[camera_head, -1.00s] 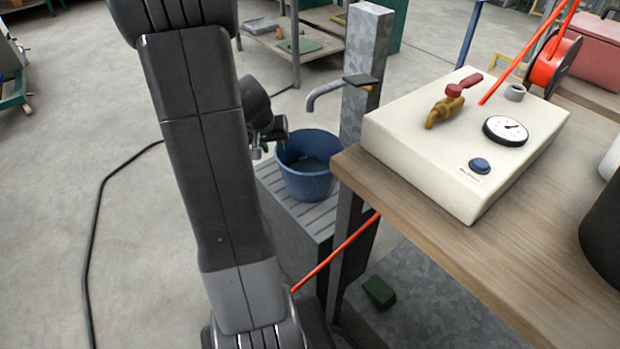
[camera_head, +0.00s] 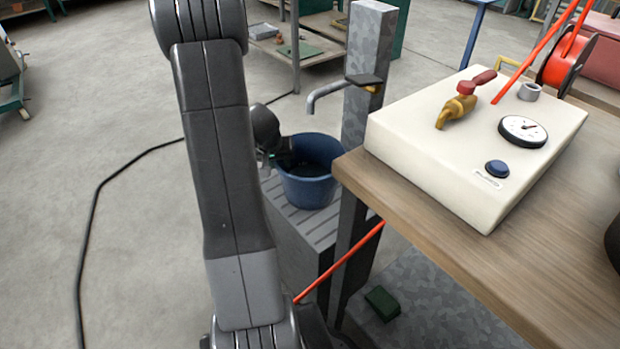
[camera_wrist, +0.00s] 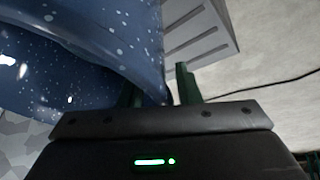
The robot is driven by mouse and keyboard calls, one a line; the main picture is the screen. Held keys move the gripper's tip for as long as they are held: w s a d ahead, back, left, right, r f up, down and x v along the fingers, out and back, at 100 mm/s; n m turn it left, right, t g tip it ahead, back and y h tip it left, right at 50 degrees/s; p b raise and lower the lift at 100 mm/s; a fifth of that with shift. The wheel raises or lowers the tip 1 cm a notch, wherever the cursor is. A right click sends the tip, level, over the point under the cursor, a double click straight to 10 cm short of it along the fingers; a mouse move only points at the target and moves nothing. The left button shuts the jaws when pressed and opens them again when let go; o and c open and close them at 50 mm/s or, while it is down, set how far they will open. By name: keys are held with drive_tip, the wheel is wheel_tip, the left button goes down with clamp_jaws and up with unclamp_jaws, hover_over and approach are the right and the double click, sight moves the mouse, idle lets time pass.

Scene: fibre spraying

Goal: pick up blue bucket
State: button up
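The blue bucket (camera_head: 308,188) stands upright on a grey slatted stand below a tap. Its speckled wall fills the upper left of the wrist view (camera_wrist: 110,50). My gripper (camera_head: 284,158) is at the bucket's left rim, partly hidden behind my arm. In the wrist view its two green fingers (camera_wrist: 159,88) are apart. The bucket's wall edge reaches down between them, with the left finger overlapping the bucket and the right finger outside it. A gap shows between the wall and the right finger. I cannot tell whether the left finger touches the bucket.
The slatted stand (camera_head: 300,235) and a metal post (camera_head: 368,65) with the tap (camera_head: 325,92) flank the bucket. A wooden table (camera_head: 450,235) with a cream valve box (camera_head: 450,140) is close on the right. A black cable (camera_head: 92,220) crosses open floor at left.

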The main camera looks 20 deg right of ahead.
clamp_jaws()
drive_tip(key=shift+r, duration=0.1)
idle(1.2)
